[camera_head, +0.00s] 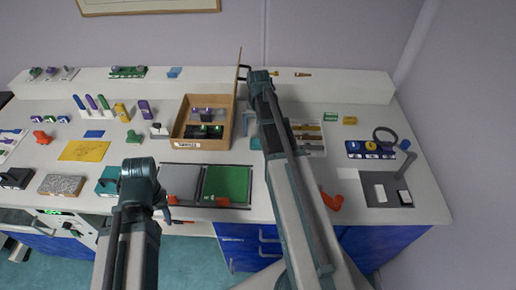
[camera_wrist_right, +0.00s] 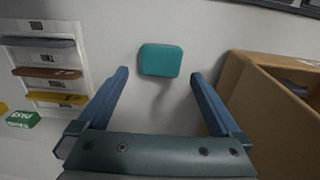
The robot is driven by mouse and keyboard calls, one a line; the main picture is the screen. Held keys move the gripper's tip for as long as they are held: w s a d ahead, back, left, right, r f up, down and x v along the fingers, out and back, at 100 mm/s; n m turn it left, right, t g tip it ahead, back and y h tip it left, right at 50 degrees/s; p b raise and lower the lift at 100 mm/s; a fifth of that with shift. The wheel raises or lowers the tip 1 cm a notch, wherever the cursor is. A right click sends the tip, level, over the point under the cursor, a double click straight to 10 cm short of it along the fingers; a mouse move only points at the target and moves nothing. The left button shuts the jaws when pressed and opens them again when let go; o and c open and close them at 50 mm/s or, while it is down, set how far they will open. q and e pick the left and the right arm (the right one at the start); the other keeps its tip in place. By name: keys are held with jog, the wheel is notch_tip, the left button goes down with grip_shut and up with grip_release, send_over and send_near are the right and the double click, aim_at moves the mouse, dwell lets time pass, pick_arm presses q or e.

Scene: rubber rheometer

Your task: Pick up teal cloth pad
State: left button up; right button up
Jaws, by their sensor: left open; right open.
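The teal cloth pad (camera_wrist_right: 160,60) lies flat on the white bench top in the right wrist view. My right gripper (camera_wrist_right: 160,73) is open, its two blue fingers spread to either side in the picture. The pad shows just beyond the fingertips, between them, with nothing held. In the head view a small part of the pad (camera_head: 255,143) shows beside my right arm, which hides the rest. My left gripper (camera_head: 140,172) is over the front of the bench at left; its fingers are hard to make out.
A wooden box (camera_head: 183,133) with a raised lid stands left of the pad. A white tray of tools (camera_head: 316,142) lies to its right. A green mat (camera_head: 228,184) and grey plate lie in front. A teal block (camera_head: 108,178) sits beside my left gripper.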

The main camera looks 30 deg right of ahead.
aim_at(258, 142)
notch_tip(258, 142, down, 5)
jog(key=b, duration=0.5)
jog(key=shift+a+f, duration=0.1)
jog(key=shift+c, duration=0.3)
jog(key=c, duration=1.1)
